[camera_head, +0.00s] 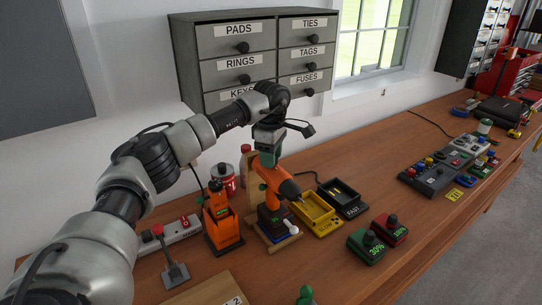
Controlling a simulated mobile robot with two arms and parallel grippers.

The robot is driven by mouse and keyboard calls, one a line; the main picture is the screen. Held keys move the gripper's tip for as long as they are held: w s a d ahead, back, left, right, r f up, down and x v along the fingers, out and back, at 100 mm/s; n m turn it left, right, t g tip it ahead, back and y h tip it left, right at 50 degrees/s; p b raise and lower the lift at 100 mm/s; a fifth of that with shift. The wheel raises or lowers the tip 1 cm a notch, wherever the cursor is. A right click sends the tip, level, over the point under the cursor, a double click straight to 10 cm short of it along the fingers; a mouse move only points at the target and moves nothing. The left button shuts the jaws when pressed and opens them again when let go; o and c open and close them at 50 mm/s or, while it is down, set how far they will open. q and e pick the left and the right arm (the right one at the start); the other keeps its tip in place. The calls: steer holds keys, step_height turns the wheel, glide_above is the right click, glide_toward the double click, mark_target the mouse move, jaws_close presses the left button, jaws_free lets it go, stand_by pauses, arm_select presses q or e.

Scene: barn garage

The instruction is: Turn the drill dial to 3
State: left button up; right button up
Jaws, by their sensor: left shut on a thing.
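An orange and black drill (273,180) stands upright on the wooden bench, its dark chuck pointing to the lower right. My left gripper (268,150) comes down from above onto the top rear of the drill and is shut there, by a green part. The jaws and arm hide that part, so I cannot make out the dial or the number it is set to. My right gripper is not in view.
Left of the drill are an orange holder (223,232), a red can (223,177) and a power strip (180,232). Yellow SLOW (318,222) and black FAST (347,207) trays stand to its right. The bench between them and the grey control panels (434,180) has free room.

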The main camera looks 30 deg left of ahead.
arm_select(q)
steer(key=shift+m, duration=1)
steer(key=o, duration=0.9)
steer(key=shift+r, duration=0.1)
